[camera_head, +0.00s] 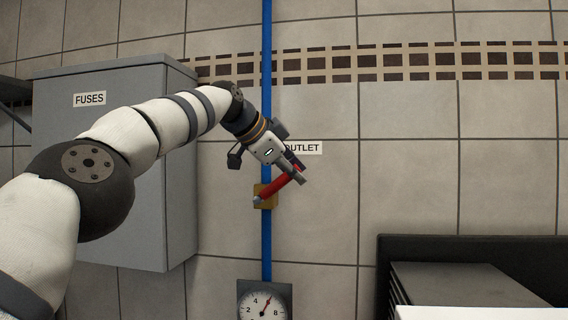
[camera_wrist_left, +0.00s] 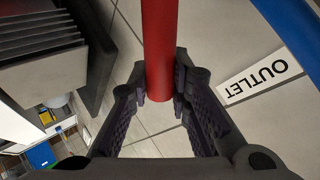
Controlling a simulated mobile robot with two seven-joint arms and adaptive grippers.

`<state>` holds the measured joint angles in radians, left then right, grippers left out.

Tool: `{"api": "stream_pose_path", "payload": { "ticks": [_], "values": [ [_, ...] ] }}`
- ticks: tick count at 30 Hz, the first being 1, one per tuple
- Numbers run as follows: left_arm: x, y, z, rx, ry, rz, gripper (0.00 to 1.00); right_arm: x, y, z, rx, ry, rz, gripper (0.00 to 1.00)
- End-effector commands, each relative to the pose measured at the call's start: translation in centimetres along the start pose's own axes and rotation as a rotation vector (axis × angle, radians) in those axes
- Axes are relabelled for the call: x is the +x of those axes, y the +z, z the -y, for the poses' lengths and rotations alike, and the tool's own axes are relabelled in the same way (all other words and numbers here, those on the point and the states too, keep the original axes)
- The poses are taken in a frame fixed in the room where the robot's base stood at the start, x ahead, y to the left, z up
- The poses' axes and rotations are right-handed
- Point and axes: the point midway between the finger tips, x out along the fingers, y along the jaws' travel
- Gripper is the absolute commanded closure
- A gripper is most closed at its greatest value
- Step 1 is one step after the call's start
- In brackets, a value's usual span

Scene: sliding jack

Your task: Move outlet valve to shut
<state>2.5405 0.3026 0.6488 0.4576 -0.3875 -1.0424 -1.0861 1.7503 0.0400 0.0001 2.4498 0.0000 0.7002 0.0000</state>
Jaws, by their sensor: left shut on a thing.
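The outlet valve has a brass body (camera_head: 265,196) on a vertical blue pipe (camera_head: 267,80). Its red handle (camera_head: 274,186) slants up to the right from the brass body, across the pipe. My left gripper (camera_head: 296,173) is at the handle's upper right end. In the left wrist view the red handle (camera_wrist_left: 160,50) runs down between the two fingers (camera_wrist_left: 161,100), and the gripper is shut on it. The OUTLET label (camera_head: 303,148) is on the wall just above, partly covered by the gripper. My right gripper is in neither view.
A grey FUSES box (camera_head: 140,200) stands out from the wall at left, behind my left arm. A round gauge (camera_head: 264,302) sits below the valve on the pipe line. A dark-edged grey unit (camera_head: 460,285) is at lower right. The tiled wall right of the valve is clear.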

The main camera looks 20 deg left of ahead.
Motion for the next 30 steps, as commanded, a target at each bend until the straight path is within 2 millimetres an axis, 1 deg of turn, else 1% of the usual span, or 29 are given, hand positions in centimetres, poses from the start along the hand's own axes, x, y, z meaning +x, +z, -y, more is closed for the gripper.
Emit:
{"api": "stream_pose_path", "payload": {
  "ticks": [1,6,15,21,30],
  "values": [
    [0.5,0.0,-0.4,0.03,0.001,0.033,1.0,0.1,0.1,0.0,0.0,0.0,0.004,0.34],
    [1.7,0.2,-1.6,0.145,0.002,0.147,1.0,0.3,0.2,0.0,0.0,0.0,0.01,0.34],
    [3.3,1.1,-3.2,0.319,0.0,0.324,1.0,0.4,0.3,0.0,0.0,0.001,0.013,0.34],
    [4.0,1.7,-4.0,0.405,0.0,0.408,1.0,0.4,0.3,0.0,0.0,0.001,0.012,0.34],
    [4.6,2.4,-4.4,0.471,-0.001,0.476,1.0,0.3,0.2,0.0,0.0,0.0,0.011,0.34]
  ]
}}
